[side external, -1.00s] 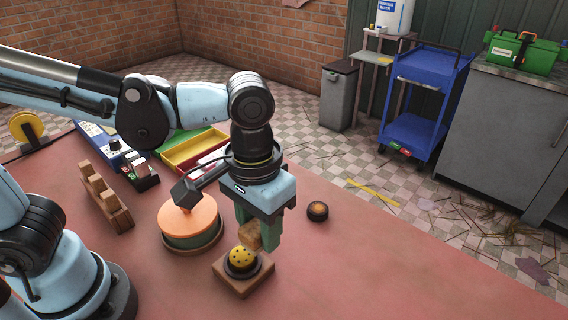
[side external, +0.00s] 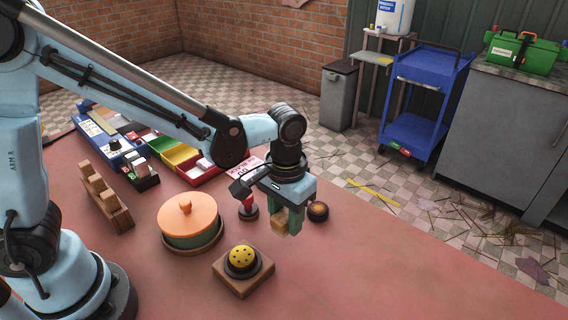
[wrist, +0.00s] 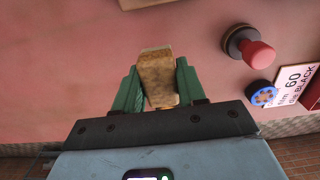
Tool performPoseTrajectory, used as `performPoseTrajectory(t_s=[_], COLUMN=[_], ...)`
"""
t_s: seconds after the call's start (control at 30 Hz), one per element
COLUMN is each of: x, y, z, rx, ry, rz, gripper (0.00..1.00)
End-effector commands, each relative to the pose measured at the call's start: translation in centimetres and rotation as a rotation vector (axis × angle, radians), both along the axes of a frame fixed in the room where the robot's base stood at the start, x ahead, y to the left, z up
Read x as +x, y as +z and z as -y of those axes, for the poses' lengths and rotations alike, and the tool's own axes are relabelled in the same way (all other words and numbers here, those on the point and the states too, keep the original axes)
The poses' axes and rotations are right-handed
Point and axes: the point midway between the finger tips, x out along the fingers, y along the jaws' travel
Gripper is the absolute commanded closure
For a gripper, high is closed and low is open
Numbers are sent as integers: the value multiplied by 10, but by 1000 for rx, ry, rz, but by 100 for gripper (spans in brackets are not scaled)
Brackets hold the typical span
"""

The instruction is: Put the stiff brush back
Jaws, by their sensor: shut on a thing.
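My gripper (side external: 287,217) is shut on a tan, worn-looking block, which I take to be the stiff brush (side external: 281,222). In the wrist view the brush (wrist: 158,78) sits between the two green fingers (wrist: 160,85), its long side pointing away from the palm. It appears to be above the red table, between the yellow dome and a small dark round piece (side external: 318,211). Its bristles cannot be made out. A resting place for the brush cannot be told for sure.
A yellow spotted dome on a wooden base (side external: 243,270) stands in front. An orange-lidded pot (side external: 190,220) is to the left. A red knob on a dark foot (side external: 247,208) stands close beside my gripper, by a lettered card (wrist: 298,88). A notched wooden rack (side external: 105,201) is farther left. The front right table is clear.

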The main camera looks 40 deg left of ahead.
Motion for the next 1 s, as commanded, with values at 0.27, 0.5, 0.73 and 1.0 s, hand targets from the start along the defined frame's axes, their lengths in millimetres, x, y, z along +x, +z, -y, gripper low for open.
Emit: performPoseTrajectory(t_s=[0.27, 0.5, 0.73, 1.0], x=[2, 1, 1, 1], y=[-28, -41, -42, -44], z=[-1, -1, -1, -1], rx=[0, 0, 0, 0], ry=[0, 0, 0, 0], rz=[0, 0, 0, 0], gripper=[98, 98, 98, 34])
